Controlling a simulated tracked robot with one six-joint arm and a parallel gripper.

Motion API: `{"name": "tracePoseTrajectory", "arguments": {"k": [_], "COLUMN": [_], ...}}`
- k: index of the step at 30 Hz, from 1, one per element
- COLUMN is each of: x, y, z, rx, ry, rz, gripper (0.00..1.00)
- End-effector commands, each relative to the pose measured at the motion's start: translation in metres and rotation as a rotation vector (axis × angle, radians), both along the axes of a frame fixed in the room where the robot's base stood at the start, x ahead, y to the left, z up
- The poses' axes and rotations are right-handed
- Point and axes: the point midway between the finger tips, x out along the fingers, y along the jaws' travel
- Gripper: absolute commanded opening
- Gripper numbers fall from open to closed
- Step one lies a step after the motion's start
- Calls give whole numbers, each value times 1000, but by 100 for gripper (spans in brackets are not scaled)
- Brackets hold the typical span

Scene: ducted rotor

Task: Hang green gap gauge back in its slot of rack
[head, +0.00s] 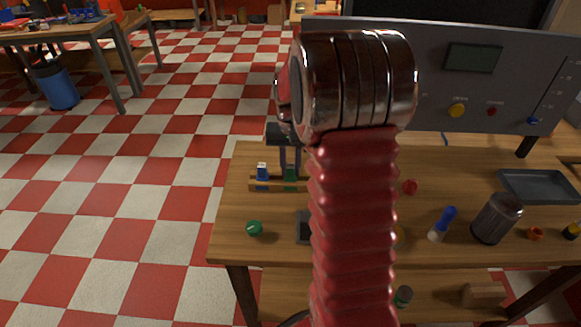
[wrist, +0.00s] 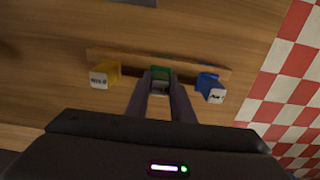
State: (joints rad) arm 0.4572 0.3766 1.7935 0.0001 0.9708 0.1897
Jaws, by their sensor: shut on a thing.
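The green gap gauge (wrist: 160,73) is between the fingertips of my gripper (wrist: 160,84), which is shut on it. In the wrist view it is at the middle of the wooden rack (wrist: 132,60), between a yellow gauge (wrist: 105,76) and a blue gauge (wrist: 209,86). In the head view my gripper (head: 290,163) points down at the rack (head: 262,187). The green gauge (head: 291,173) shows below the fingers, right of the blue gauge (head: 263,173). My arm hides the rack's right part there. I cannot tell whether the green gauge is seated in its slot.
On the bench are a green knob-like piece (head: 254,228), a red piece (head: 409,187), a blue-and-white item (head: 442,224), a dark cylinder (head: 497,218) and a grey tray (head: 540,185). A grey control panel (head: 455,75) stands behind. The bench's left end is mostly bare.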

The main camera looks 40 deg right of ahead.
Motion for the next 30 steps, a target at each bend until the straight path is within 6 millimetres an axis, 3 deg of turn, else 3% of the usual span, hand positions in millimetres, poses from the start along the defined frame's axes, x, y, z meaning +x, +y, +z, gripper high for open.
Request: {"name": "tracePoseTrajectory", "arguments": {"k": [8,9,18,30], "x": [0,0,0,0], "y": [0,0,0,0], "z": [0,0,0,8], "rx": [0,0,0,-1], "ry": [0,0,0,-1], "rz": [0,0,0,0], "gripper": [0,23,43,43]}}
